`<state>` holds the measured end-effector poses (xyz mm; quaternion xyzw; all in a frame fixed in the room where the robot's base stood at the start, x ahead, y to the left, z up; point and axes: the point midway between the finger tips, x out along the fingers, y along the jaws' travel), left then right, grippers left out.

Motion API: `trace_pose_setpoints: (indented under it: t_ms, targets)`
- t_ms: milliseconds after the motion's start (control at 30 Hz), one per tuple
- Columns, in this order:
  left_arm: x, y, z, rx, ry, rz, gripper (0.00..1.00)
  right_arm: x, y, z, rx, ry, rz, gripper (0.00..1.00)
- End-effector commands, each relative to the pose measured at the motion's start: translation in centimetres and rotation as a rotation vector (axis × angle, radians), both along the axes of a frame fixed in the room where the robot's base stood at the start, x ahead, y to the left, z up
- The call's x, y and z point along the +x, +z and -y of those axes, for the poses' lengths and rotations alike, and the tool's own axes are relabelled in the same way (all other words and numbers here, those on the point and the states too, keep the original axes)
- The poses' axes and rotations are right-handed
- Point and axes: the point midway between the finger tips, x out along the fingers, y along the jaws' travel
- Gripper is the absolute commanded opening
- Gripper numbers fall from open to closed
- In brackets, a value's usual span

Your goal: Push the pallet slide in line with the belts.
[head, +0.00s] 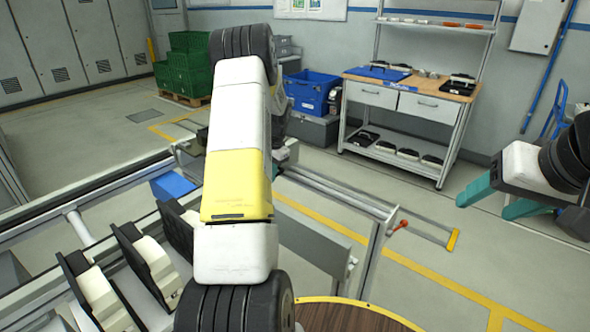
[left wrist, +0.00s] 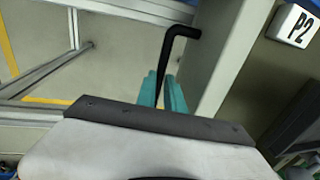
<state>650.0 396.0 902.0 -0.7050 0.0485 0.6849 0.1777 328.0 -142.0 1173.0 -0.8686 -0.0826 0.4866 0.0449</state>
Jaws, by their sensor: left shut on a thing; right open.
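My left gripper (left wrist: 165,92) has teal fingers shut on a black bent rod (left wrist: 182,34), which stands up between them in the left wrist view. In the head view my left arm hides most of this gripper and the rod. A grey metal rail frame (head: 345,195) runs out to the right from behind that arm and has a yellow end (head: 453,240). I cannot tell for certain which part of it is the pallet slide, or whether it lines up with the belts. My right gripper (head: 497,200) is open and empty at the right, away from the frame.
Several black and white parts (head: 150,260) stand on the line at lower left. A red knob (head: 400,226) sits near the rail. A workbench (head: 410,95), a blue crate (head: 312,92) and green crates (head: 190,65) stand behind. Floor at right is clear.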

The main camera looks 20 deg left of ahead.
Motion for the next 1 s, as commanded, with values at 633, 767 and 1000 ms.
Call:
trace_pose_setpoints:
  t_ms: [633,767,1000]
  targets:
    - [0.3,0.1,-0.6,0.005,0.0,0.006,0.34,0.0,0.0,0.0,0.0,0.0,0.0,0.6]
    - [0.2,0.1,-0.5,0.004,-0.001,0.004,0.34,0.0,0.0,0.0,0.0,0.0,0.0,0.6]
    - [0.2,2.4,-0.1,0.005,-0.001,0.008,0.34,0.0,0.0,0.0,0.0,0.0,0.0,0.6]
